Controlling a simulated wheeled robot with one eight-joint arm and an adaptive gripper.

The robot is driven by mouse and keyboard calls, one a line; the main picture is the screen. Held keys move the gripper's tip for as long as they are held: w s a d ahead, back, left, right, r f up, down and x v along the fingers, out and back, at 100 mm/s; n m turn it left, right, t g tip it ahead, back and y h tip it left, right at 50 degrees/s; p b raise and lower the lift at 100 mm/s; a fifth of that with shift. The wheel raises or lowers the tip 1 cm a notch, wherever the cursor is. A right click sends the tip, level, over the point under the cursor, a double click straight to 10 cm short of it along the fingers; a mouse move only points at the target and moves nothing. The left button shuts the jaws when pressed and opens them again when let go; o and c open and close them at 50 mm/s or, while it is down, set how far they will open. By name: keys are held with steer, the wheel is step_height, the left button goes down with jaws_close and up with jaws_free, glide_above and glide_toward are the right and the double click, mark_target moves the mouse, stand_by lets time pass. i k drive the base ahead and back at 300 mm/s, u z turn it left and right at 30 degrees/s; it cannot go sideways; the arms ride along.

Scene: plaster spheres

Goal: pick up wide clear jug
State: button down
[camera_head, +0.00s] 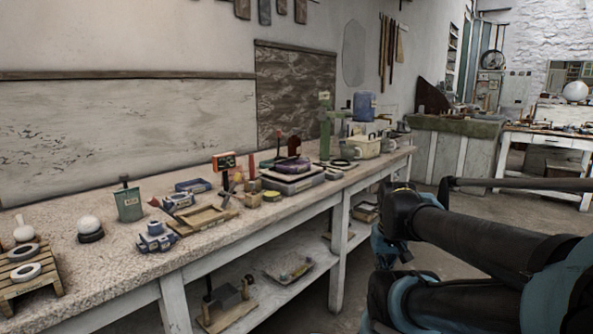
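I cannot make out a wide clear jug for sure. A bluish, see-through-looking container (365,107) stands at the far end of the long workbench (110,272), above a cream box (362,147). It is too small to tell whether it is a jug or what exactly it rests on. My arm fills the lower right of the head view, apart from the bluish container. I cannot pick out gripper fingers on it.
The bench holds a green tin (130,204), a white ball (89,224) on a dark base, a wooden frame (203,219), a grey case (292,183) and a tall green bottle (325,127). A lower shelf holds a tray (288,268). Floor shows beyond my arm.

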mark_target(347, 150)
steer(key=u, duration=0.05)
steer(key=k, duration=0.55)
steer(key=z, duration=0.85)
steer(key=i, duration=2.05)
steer(key=u, duration=0.6)
steer(key=i, duration=0.5)
steer(key=u, duration=0.2)
